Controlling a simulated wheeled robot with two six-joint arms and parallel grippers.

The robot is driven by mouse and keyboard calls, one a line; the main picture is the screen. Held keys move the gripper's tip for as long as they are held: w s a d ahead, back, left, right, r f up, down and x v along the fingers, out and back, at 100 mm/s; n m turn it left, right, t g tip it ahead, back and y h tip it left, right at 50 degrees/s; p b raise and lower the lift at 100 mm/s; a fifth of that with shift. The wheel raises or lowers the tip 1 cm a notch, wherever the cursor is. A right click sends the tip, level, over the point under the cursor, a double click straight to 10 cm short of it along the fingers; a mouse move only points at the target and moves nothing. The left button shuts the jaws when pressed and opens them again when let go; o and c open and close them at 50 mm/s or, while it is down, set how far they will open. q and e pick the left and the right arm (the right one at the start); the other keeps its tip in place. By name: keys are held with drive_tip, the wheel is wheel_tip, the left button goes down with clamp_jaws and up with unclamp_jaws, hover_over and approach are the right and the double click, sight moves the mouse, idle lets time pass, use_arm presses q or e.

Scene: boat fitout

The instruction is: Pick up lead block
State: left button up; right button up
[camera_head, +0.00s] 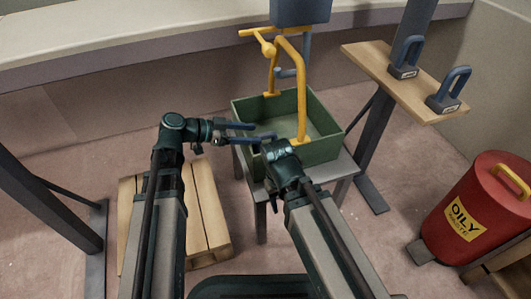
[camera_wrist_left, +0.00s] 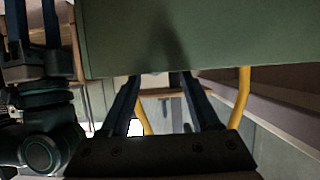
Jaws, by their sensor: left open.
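Two blue-grey blocks with loop handles and pale labels, which look like the lead blocks, stand upright on the wooden shelf (camera_head: 375,62) at the upper right. One lead block (camera_head: 404,58) is farther back, the other lead block (camera_head: 447,91) nearer its right end. My left gripper (camera_head: 265,132) is open and empty beside the green bin's front left, far from the blocks. Its two fingers also show apart in the left wrist view (camera_wrist_left: 162,82). My right gripper (camera_wrist_left: 32,20) shows at the left wrist view's left edge, its fingers apart; in the head view it is hidden.
The green bin (camera_head: 322,153) with a yellow tubular frame (camera_head: 301,85) stands on a grey table (camera_head: 346,166). A wooden pallet (camera_head: 208,215) lies at left. A red oily-waste can (camera_head: 478,205) stands at right. Floor between table and can is mostly clear.

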sight(266, 133)
use_arm(q)
drive_tip(key=shift+s+r+b+x, duration=0.1)
drive_tip(key=shift+b+x, duration=0.3)
drive_tip(key=shift+x, duration=0.9)
drive_tip(key=shift+s+r+b+x, duration=0.15)
drive_tip(key=shift+b+x, duration=0.25)
drive_tip(key=shift+x, duration=0.9)
drive_tip(key=shift+d, duration=0.15)
clamp_jaws()
